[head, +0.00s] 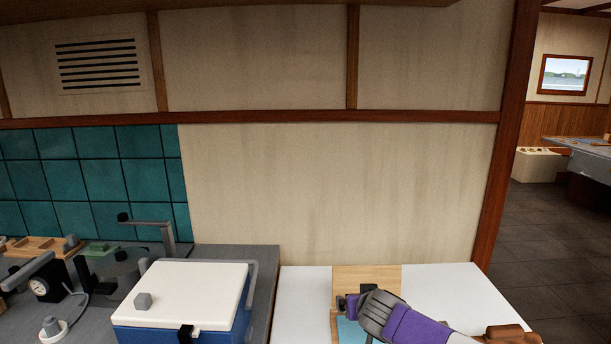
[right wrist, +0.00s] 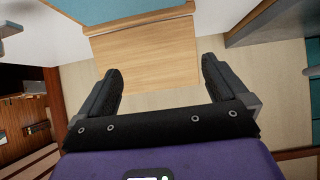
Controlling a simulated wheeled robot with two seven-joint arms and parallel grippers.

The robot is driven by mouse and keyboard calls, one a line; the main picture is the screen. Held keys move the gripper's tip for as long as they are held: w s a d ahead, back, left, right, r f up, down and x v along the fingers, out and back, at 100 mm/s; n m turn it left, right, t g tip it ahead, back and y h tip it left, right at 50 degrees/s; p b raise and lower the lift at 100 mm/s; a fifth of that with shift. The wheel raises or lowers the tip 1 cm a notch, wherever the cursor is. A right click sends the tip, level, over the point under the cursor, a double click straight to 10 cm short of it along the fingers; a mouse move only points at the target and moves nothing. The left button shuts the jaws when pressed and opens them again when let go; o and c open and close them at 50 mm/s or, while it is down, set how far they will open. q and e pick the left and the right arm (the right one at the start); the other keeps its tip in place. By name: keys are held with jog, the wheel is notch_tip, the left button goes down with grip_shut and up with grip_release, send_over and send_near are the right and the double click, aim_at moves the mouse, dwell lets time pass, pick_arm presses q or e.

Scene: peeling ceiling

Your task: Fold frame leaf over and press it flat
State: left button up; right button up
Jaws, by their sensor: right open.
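The frame leaf appears to be the pale wooden panel (head: 380,276) on the white table, behind my right gripper in the head view. Its wood-grained face (right wrist: 145,55) fills the upper middle of the right wrist view, with a light blue surface (right wrist: 112,10) along its far edge. A light blue patch (head: 349,331) also shows below the gripper in the head view. I cannot tell how far the leaf is tilted. My right gripper (head: 346,303) has its fingers apart (right wrist: 162,70), with nothing between them; contact with the leaf is unclear. My left gripper is out of view.
A blue box with a white lid (head: 195,290) stands left of the table on a grey counter (head: 262,262). Small devices crowd the counter's left. A beige wall (head: 330,190) rises behind the table. The white tabletop (head: 300,300) is bare left of the panel.

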pick_arm(q)
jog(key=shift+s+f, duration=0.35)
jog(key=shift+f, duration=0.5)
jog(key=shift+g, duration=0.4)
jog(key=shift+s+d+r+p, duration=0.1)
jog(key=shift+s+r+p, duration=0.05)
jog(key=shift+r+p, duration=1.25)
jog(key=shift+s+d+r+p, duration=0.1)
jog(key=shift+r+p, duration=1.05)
jog(key=shift+p, duration=0.45)
